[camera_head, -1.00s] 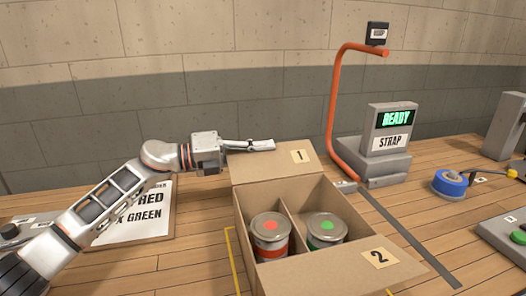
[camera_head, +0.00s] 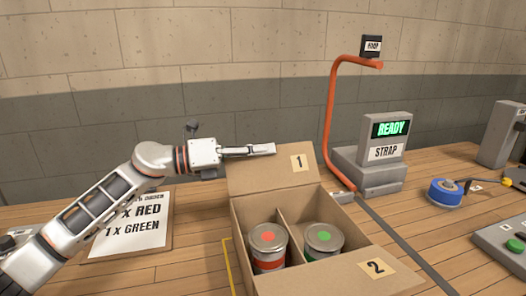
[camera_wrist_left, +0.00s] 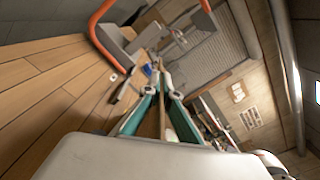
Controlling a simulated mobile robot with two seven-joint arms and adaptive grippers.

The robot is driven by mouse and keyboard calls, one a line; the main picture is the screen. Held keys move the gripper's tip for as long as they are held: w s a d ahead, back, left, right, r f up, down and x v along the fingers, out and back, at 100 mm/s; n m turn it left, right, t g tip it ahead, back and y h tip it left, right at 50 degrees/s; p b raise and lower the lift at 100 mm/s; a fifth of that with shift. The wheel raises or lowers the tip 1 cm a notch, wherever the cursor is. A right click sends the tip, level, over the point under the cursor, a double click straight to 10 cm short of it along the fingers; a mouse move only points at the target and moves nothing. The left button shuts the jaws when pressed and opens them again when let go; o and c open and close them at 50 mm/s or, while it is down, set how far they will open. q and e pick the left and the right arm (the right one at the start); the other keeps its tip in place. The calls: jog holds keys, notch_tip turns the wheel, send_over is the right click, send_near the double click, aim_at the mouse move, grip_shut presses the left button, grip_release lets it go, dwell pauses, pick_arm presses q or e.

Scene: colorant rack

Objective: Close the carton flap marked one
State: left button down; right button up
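The open cardboard carton (camera_head: 238,225) stands on the wooden table. Its far flap marked 1 (camera_head: 274,172) tilts up and back from the rim. Its near flap marked 2 (camera_head: 340,273) is folded outward toward me. My left gripper (camera_head: 262,150) is at the top edge of flap 1, left of the label. In the left wrist view its teal fingers (camera_wrist_left: 161,95) close on either side of a thin brown cardboard edge. Inside the carton, a can with a red dot (camera_head: 268,238) and a can with a green dot (camera_head: 323,239) stand in separate compartments. My right gripper is out of view.
An orange curved post (camera_head: 328,120) and a grey strap machine (camera_head: 388,150) reading READY stand behind the carton to the right. An order sign (camera_head: 135,228) lies left. A blue tape roll (camera_head: 445,192) and a button box (camera_head: 508,240) are at right.

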pick_arm(q)
jog(key=c, duration=2.3)
grip_release()
jog(key=shift+c, duration=0.2)
jog(key=s+a, duration=0.2)
jog(key=a, duration=0.9)
jog(key=shift+s+a, duration=0.2)
jog(key=shift+a, duration=0.2)
